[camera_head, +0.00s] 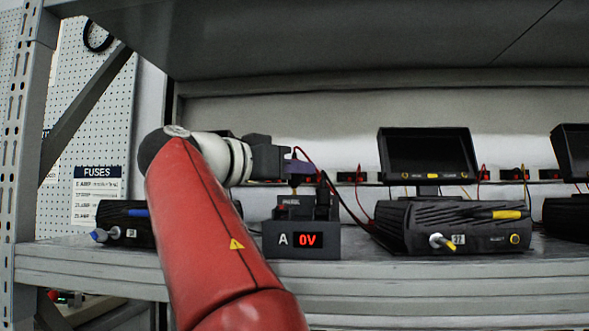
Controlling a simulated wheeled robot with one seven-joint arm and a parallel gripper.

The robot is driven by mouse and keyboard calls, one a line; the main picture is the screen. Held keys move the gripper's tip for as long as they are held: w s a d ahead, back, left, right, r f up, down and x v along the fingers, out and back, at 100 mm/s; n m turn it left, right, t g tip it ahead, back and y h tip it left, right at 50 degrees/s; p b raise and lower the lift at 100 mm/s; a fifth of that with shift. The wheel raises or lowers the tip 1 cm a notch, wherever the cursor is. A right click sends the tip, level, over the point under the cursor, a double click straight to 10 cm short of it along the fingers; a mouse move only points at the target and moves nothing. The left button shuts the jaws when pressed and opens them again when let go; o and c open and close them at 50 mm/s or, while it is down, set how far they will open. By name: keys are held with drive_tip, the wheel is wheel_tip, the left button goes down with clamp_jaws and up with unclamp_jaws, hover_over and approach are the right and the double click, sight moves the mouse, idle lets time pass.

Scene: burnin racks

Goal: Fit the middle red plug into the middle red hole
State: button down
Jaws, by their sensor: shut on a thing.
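A red lead (310,159) arches from the fingers down to the right, which fits a red plug. The gripper is over the top of the box, and a narrow tip shows below the fingers. The holes on top of the box are too small and too hidden to tell apart, so I cannot tell whether the plug touches one.
A black unit with a dark screen (428,155) stands to the right, with a silver knob (441,241) on its front. Another black unit (126,219) is at the left, partly behind my red arm. The shelf (365,268) has an upper shelf close overhead. Loose leads hang behind.

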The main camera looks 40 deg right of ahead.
drive_tip(key=shift+f+b, duration=0.75)
drive_tip(key=shift+b, duration=0.1)
idle(0.7)
drive_tip(key=c, duration=0.9)
unclamp_jaws()
drive_tip(key=shift+o, duration=0.2)
drive_tip(key=shift+r+p, duration=2.15)
drive_tip(key=shift+r, duration=0.6)
